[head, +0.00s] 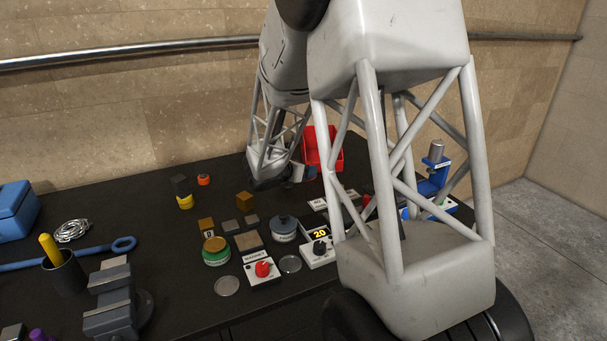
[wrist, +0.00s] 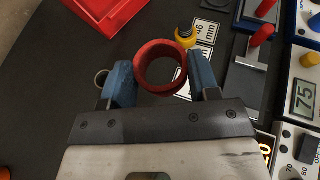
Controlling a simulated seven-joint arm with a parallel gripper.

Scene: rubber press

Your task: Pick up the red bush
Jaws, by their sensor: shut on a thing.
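The red bush (wrist: 139,69), a short ring with an open centre, sits between the blue fingertips of my gripper (wrist: 161,82) in the wrist view. The fingers are shut on its two sides. The dark table and part of a label show below it. In the head view my gripper (head: 297,172) is near the red bin, partly behind my own arm, and I cannot make out the bush there.
A red bin (head: 333,158) stands at the back; its edge shows in the wrist view (wrist: 101,12). A yellow ring (wrist: 186,38) stands by the labels (wrist: 206,30). A blue press (head: 432,180) stands at the right. Control boxes (head: 263,270) and several small parts occupy the table's middle.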

